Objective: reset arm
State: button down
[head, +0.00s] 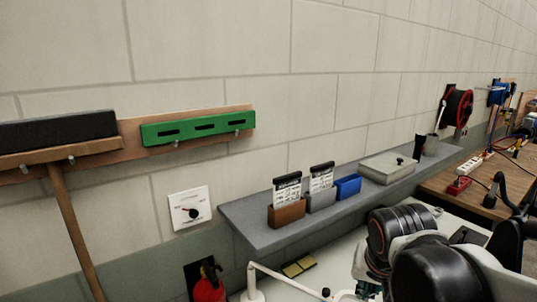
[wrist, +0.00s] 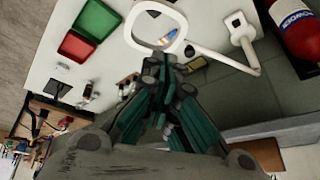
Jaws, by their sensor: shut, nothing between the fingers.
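My gripper (wrist: 165,60) shows in the wrist view, with its dark and teal fingers drawn together at the tips and nothing between them. The tips point at the near edge of the square white ring of a magnifier lamp (wrist: 181,14) over a white table (wrist: 60,35). I cannot tell whether they touch it.
Green (wrist: 97,20) and red (wrist: 76,47) trays lie on the table. A fire extinguisher (wrist: 298,25) is at the wrist view's upper right. In the head view a grey shelf (head: 250,230) carries card holders and a box (head: 388,168); a wooden bench (head: 460,190) stands at right.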

jog(key=s+f+n+t+y+b, duration=0.1)
jog(key=s+f+n+b, duration=0.3)
jog(key=s, duration=0.4)
jog(key=shift+s+a+f+t, duration=0.15)
jog(key=shift+s+f+t, duration=0.2)
jog(key=shift+t, duration=0.25)
